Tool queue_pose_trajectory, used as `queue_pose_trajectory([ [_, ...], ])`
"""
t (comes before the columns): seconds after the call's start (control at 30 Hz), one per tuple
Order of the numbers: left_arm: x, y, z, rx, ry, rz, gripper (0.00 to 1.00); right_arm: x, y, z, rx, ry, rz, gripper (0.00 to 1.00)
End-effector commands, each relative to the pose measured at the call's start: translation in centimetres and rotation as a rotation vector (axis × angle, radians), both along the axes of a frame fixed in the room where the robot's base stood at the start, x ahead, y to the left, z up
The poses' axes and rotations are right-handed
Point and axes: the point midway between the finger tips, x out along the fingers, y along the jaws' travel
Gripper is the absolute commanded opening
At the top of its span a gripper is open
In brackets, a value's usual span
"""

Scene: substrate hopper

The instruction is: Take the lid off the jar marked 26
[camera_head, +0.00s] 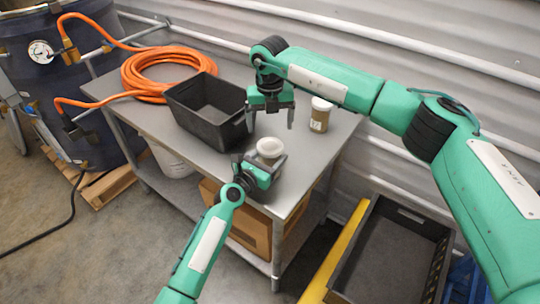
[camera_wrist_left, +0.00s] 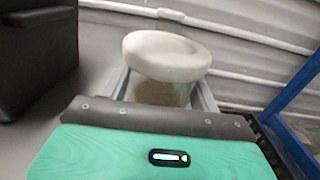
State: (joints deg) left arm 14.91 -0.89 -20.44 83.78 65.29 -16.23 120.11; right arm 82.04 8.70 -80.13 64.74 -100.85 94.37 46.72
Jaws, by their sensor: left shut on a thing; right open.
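My left gripper (camera_head: 266,164) is shut on a jar with a white lid near the front right part of the grey table. In the left wrist view the white lid (camera_wrist_left: 165,55) sits on top of the jar, looking slightly tilted, and the jar's brown contents (camera_wrist_left: 160,93) show below it between the fingers. No number shows on this jar. A second jar (camera_head: 319,118) with a white lid stands farther back on the right; its label is too small to read surely. My right gripper (camera_head: 270,117) is open, pointing down, empty, behind and above the held jar.
A black bin (camera_head: 205,140) stands left of the grippers, close to the right one. A coiled orange hose (camera_head: 160,72) lies at the back left of the table (camera_head: 150,135). A dark crate (camera_head: 375,295) stands at the lower right.

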Motion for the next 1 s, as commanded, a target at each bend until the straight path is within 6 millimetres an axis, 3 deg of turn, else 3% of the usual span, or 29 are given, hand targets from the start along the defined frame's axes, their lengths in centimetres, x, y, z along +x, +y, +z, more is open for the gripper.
queue_pose_trajectory([
  [0.17, -0.01, 0.02, -0.03, 0.000, 0.000, 0.000, 0.00, -0.03, 0.10, 0.00, 0.002, 0.000, -0.132, 0.87],
  [0.8, -0.01, 0.03, -0.05, 0.001, 0.001, 0.000, 0.00, -0.05, 0.13, -0.04, 0.001, 0.001, -1.169, 0.87],
  [1.0, -0.01, 0.03, -0.06, 0.001, 0.001, 0.000, 0.00, -0.04, 0.05, -0.03, 0.000, 0.001, -1.423, 0.87],
])
